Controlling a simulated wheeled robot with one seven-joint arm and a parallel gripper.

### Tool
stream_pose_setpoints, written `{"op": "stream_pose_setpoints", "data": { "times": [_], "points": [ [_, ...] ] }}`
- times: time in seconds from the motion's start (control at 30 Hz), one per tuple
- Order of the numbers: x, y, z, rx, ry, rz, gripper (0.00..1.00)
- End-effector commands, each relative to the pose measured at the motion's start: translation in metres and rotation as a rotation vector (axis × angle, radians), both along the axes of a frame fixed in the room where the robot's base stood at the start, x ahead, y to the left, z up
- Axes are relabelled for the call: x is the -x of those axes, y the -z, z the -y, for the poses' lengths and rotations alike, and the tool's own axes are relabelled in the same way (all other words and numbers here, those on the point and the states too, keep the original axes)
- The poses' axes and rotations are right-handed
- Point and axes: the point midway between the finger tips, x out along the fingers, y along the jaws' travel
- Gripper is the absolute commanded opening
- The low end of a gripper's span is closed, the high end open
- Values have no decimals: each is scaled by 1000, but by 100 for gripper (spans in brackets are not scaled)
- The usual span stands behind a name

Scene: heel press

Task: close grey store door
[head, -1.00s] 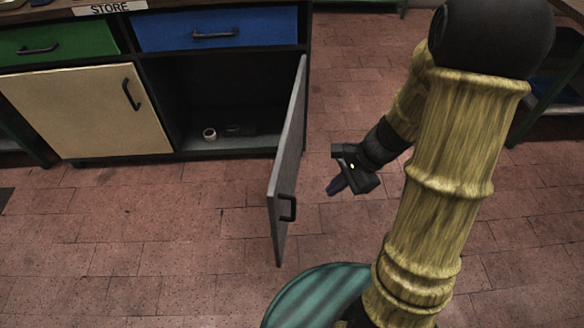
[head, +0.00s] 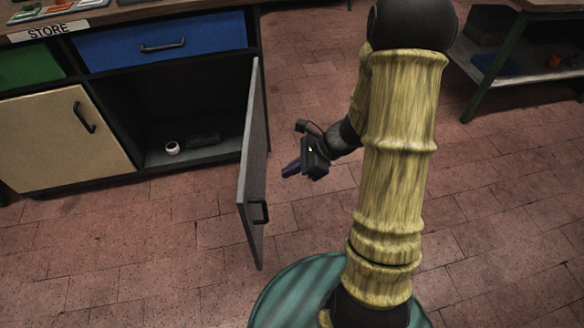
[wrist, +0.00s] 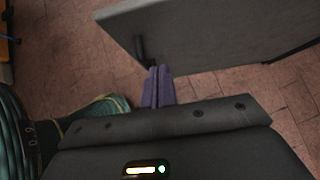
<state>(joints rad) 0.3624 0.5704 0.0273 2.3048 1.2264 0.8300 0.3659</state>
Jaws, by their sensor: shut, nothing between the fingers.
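The grey store door (head: 252,165) stands wide open, swung out from the right side of the cabinet under the STORE label. Its black handle (head: 259,212) is near the free edge. In the wrist view the door (wrist: 215,35) fills the top right, and a dark handle (wrist: 139,48) shows just past the fingers. My gripper (head: 290,169) is to the right of the door, its fingers shut and pointing left toward the door face. In the wrist view the fingertips (wrist: 160,72) appear close to the door's lower edge; I cannot tell whether they touch.
A blue drawer (head: 162,42) is above and a cream door (head: 65,140) is to the left, both shut. A green-legged bench (head: 495,65) stands at right. Brick floor around the door is clear.

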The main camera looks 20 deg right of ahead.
Motion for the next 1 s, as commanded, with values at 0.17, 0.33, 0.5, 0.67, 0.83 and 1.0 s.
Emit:
{"op": "stream_pose_setpoints", "data": {
  "times": [0.17,0.33,0.5,0.67,0.83,1.0],
  "points": [
    [-5,27,-23,-1,-3,-3,0],
    [-10,48,-43,0,-3,-1,0],
    [-17,49,-69,1,-4,2,0],
    [-21,48,-82,1,-1,2,0],
    [-22,47,-85,1,1,0,0],
    [-22,47,-84,1,1,0,0]
  ]
}}
